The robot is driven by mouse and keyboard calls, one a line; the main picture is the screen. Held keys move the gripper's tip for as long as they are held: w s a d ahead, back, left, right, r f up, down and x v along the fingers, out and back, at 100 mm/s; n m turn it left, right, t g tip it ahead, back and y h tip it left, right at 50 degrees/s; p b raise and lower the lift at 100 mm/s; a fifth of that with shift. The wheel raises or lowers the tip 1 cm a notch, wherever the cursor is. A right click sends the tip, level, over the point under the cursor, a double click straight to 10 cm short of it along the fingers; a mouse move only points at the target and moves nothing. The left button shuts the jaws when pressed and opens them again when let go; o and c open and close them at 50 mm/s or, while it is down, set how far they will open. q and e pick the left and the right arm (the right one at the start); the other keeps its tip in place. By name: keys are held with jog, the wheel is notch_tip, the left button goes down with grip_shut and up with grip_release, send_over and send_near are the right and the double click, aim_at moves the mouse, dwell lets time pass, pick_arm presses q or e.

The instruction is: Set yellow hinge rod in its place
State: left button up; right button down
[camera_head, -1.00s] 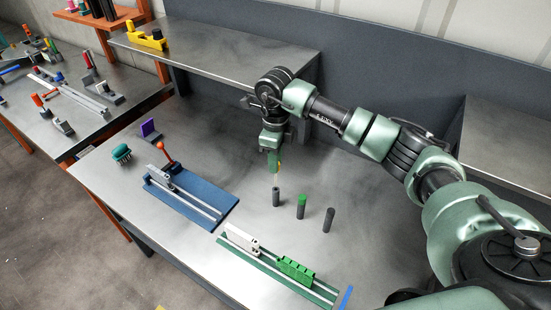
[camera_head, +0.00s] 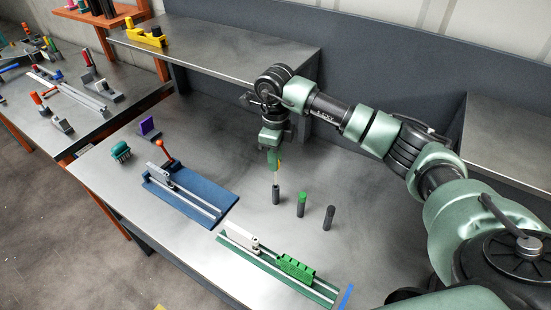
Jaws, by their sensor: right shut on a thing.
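My right gripper (camera_head: 272,157) points down over the middle of the workbench. It is shut on the yellow hinge rod (camera_head: 279,166), whose small yellow part shows beside the fingers. A thin shaft runs down from it towards the top of a dark upright holder (camera_head: 276,196). I cannot tell whether the shaft's tip is inside the holder or just above it. A green fixture with rails (camera_head: 322,291) lies at the front, bearing a white block (camera_head: 241,236) and a green hinge-like block (camera_head: 297,268). My left gripper is not in view.
A dark holder with a green top (camera_head: 302,204) and another dark cylinder (camera_head: 329,217) stand right of the gripper. A blue fixture (camera_head: 205,185) with a red-knobbed lever lies left. A teal brush (camera_head: 121,150) and purple piece (camera_head: 148,127) stand behind it. A raised shelf (camera_head: 225,45) runs behind.

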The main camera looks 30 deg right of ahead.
aim_at(275, 184)
jog(key=shift+f, duration=0.15)
jog(key=shift+f+b, duration=3.4)
jog(key=shift+f, duration=0.9)
jog(key=c, duration=1.2)
grip_release()
jog(key=shift+r, duration=0.1)
notch_tip(275, 184, up, 8)
jog(key=shift+f+b, duration=0.25)
jog(key=shift+b, duration=0.65)
